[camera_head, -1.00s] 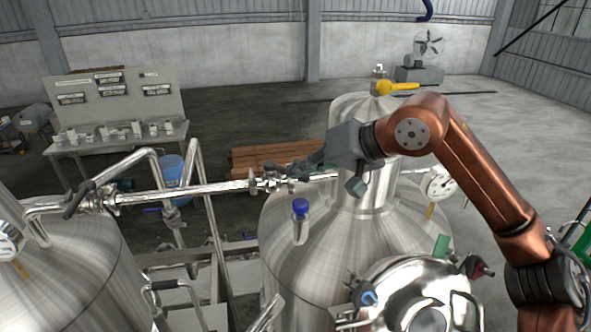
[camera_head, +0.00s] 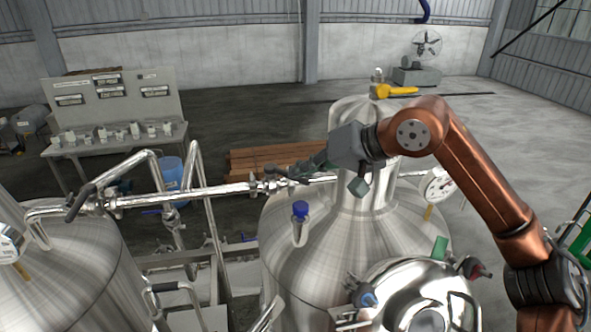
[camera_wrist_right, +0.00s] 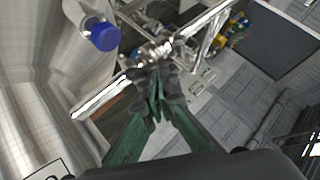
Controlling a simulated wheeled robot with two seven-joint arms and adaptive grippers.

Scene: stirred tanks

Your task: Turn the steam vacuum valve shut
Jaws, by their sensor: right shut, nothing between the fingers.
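A steel pipe (camera_head: 215,191) runs level between the two tanks. On it, near the right tank, sits a small metal valve body (camera_head: 257,184); the fittings show close up in the right wrist view (camera_wrist_right: 150,52). I cannot read a label naming the steam vacuum valve. My right gripper (camera_head: 283,176) is at this valve, its fingers in front of part of it; any handle there is hidden or too small to make out. In the right wrist view its green fingers (camera_wrist_right: 157,108) are shut with nothing between them, tips close to the pipe. My left gripper is not in view.
A black-handled valve (camera_head: 80,201) sits on the pipe's left end. A bench (camera_head: 110,147) stands at the back left; open floor lies right.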

